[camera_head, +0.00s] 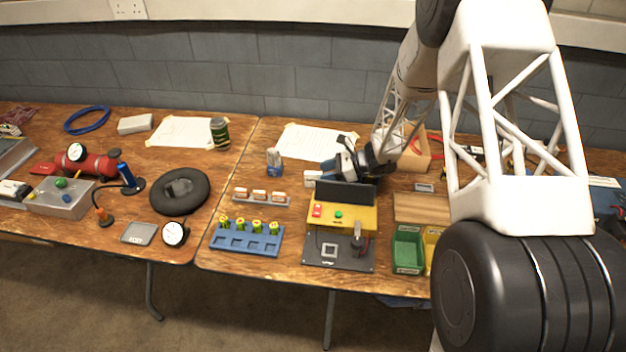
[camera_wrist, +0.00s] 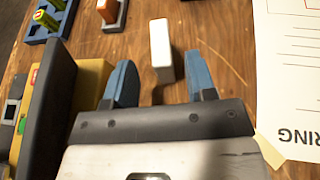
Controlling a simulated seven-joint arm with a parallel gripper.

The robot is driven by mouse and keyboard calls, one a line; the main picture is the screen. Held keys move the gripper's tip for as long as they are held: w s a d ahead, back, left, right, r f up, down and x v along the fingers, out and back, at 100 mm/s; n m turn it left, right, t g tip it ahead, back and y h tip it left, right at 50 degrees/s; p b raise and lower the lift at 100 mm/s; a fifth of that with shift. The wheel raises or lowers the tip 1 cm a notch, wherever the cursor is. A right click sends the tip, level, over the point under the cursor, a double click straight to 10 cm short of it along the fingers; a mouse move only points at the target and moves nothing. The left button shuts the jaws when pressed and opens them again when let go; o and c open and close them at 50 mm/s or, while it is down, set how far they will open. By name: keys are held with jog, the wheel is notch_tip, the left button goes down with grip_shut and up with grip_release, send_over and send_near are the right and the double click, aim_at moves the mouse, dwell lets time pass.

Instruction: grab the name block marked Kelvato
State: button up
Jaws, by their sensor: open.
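A loose white block (camera_head: 313,178) stands on the table just left of my gripper (camera_head: 328,173). The fingers are apart, with a gap on each side of the block. I cannot read any name on it. Similar orange and white blocks (camera_head: 260,196) sit in a grey rack (camera_head: 262,202) to the left; their markings are too small to read.
A yellow charger box (camera_head: 345,216) with a dark upright panel (camera_head: 345,193) stands in front of my gripper. A blue holder (camera_head: 245,243) with green batteries is at front left. A spray-like bottle (camera_head: 274,163) and a paper sheet (camera_head: 312,142) are behind.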

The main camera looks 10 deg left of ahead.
aim_at(319, 173)
jog(key=shift+x, duration=2.4)
jog(key=shift+w, duration=0.1)
grip_shut()
jog(key=shift+r, duration=0.25)
jog(key=shift+r, duration=4.8)
